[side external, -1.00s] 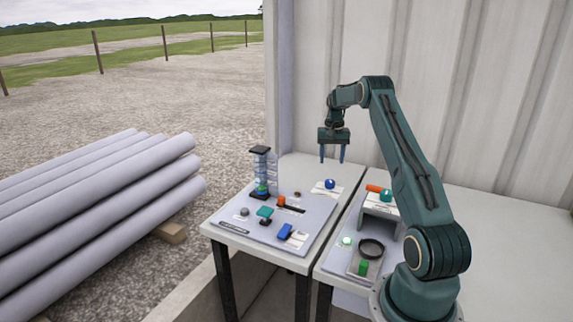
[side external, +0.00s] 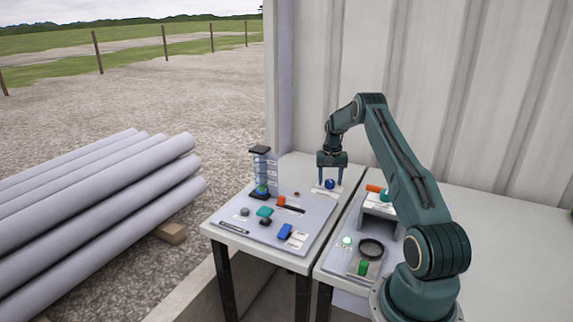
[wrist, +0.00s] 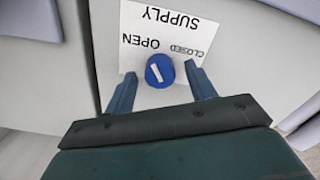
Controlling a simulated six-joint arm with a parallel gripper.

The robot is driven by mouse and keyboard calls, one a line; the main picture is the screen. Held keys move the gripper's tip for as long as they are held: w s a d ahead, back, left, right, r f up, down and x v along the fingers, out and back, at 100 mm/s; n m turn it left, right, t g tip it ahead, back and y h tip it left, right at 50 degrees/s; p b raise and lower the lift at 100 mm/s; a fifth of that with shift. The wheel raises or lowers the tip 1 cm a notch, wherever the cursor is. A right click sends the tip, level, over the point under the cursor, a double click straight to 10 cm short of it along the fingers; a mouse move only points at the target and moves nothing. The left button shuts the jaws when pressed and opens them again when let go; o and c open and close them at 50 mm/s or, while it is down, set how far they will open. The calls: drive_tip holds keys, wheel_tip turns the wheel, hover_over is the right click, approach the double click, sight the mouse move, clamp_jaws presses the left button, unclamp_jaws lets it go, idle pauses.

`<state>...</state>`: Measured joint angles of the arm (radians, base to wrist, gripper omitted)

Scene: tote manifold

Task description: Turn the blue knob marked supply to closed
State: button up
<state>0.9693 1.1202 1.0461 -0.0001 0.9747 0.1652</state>
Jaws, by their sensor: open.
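The blue knob (wrist: 160,71) sits on a white label card (wrist: 165,35) that reads SUPPLY, OPEN and CLOSED, upside down in the wrist view. A white pointer bar on the knob is tilted, its upper end leaning toward the word OPEN. The knob also shows in the side view (side external: 330,184) at the back of the left table. My gripper (wrist: 162,80) is open, with one finger on each side of the knob and a gap on both sides. In the side view my gripper (side external: 330,181) points down with its fingertips around the knob's height.
A corrugated wall is behind.

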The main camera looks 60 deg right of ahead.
drive_tip(key=shift+c, duration=0.4)
drive_tip(key=c, duration=0.9)
drive_tip(key=shift+m, duration=0.4)
drive_tip(key=m, duration=0.5)
drive_tip(key=shift+m, duration=0.4)
drive_tip(key=m, duration=0.3)
drive_tip(key=shift+m, duration=0.4)
drive_tip(key=m, duration=0.3)
drive_tip(key=shift+m, duration=0.4)
drive_tip(key=shift+r, duration=0.1)
